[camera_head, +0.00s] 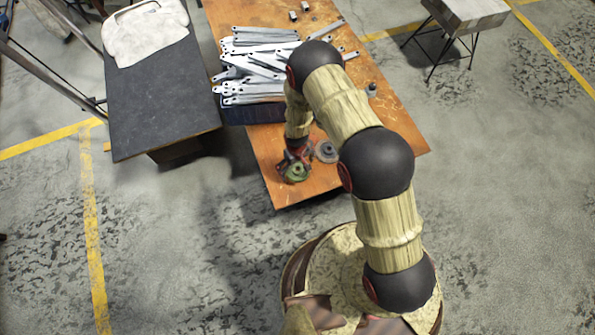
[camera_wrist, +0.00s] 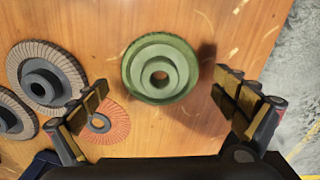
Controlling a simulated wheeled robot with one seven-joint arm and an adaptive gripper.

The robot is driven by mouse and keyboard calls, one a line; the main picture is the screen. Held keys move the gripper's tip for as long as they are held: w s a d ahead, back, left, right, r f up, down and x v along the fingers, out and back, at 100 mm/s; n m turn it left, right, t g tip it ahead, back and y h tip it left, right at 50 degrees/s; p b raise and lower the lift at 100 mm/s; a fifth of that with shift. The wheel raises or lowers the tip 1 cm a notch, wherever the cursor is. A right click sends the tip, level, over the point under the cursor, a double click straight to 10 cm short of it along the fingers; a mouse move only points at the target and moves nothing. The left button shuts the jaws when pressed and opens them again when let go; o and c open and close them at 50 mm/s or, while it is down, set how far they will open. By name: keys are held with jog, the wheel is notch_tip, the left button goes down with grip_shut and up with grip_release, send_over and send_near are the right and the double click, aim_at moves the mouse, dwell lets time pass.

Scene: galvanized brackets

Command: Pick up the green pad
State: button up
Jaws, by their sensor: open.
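The green pad (camera_wrist: 143,87) is a round, stepped disc with a central hole, lying flat on the wooden table in the wrist view. In the head view the green pad (camera_head: 295,173) shows near the table's front edge, just below my gripper. My gripper (camera_wrist: 166,105) is open and empty. Its two fingers are to the left and right of the green pad in the wrist view, slightly nearer the picture's bottom. The left finger overlaps an orange disc. I cannot tell the exact height of the fingers above the table.
Grey flap discs (camera_wrist: 47,82) and an orange disc (camera_wrist: 105,123) lie left of the pad. A dark blue crate (camera_head: 252,113) full of metal brackets (camera_head: 262,55) stands on the orange-brown table (camera_head: 395,128). A dark bench (camera_head: 160,95) stands left; a stool (camera_head: 467,14) is far right.

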jog(key=shift+r, duration=0.1)
jog(key=c, duration=1.4)
jog(key=shift+s+d, duration=0.1)
jog(key=shift+s, duration=0.1)
jog(key=c, duration=0.7)
